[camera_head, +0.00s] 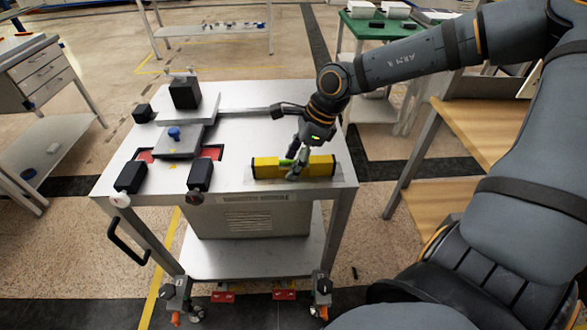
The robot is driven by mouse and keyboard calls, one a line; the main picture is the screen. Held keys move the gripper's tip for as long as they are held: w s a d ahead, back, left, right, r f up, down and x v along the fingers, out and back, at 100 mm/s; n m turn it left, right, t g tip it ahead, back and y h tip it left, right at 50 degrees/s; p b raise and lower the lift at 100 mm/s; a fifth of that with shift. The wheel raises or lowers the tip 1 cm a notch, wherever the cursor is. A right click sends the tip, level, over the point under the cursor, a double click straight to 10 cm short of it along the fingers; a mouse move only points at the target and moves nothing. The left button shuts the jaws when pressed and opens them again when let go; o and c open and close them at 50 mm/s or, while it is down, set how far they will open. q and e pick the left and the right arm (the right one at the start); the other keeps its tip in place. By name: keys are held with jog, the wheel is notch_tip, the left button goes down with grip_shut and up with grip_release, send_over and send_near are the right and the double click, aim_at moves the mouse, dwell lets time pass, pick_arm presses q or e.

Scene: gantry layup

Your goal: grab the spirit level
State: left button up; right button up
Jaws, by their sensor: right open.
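The yellow and black spirit level (266,168) lies near the front right edge of the white-topped cart (233,133). I cannot tell whether the fingers touch the level. My left gripper is not in view.
A black and grey fixture with a blue knob (174,133) stands on the cart's left half, with black-handled clamps (131,177) at the front. A wooden-topped bench (470,130) is at the right. A drawer cabinet (40,75) stands at the left.

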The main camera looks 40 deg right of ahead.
aim_at(289, 163)
grip_shut()
dwell(0.3)
jog(key=shift+r, duration=0.1)
jog(key=shift+r, duration=0.2)
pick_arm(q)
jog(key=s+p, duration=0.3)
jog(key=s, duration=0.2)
pick_arm(e)
jog(key=r, duration=0.1)
jog(key=s+r, duration=0.1)
jog(key=r, duration=0.3)
jog(key=shift+s+d+r, duration=0.1)
jog(key=shift+s+d, duration=0.1)
jog(key=shift+s, duration=0.1)
pick_arm(q)
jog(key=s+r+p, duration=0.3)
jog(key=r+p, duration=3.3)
jog(key=p, duration=0.1)
pick_arm(e)
jog(key=s+d+r, duration=0.2)
jog(key=s+r, duration=0.1)
jog(key=s, duration=0.2)
jog(key=s+d+r, duration=0.2)
jog(key=s+r, duration=0.2)
jog(key=s, duration=0.2)
jog(key=shift+s+d, duration=0.25)
jog(key=shift+s, duration=0.05)
